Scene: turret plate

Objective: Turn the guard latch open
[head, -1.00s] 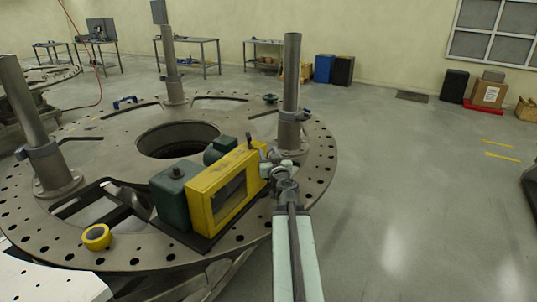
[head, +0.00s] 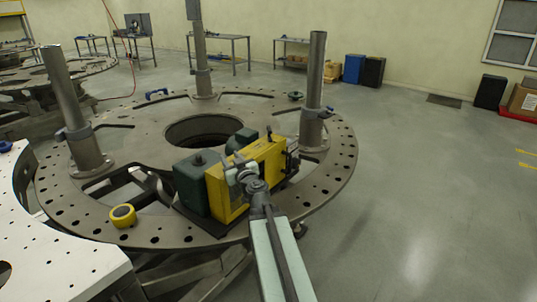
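A yellow guard (head: 268,153) with a dark window sits against a green machine housing (head: 192,182) on the round turret plate. A small dark fitting (head: 291,158), possibly the latch, shows at the guard's right end. A short dark lever (head: 269,133) stands up at its top edge. My gripper (head: 238,168) is in front of the left half of the guard, left of the dark fitting, and hides part of the yellow face. I cannot tell whether it touches the guard. Its fingers are too small to read as open or shut.
The turret plate (head: 110,222) carries several upright grey posts, one (head: 313,85) just behind the guard's right end. A yellow roll (head: 122,215) lies on the front left of the plate. A white perforated plate (head: 60,255) stands at the lower left.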

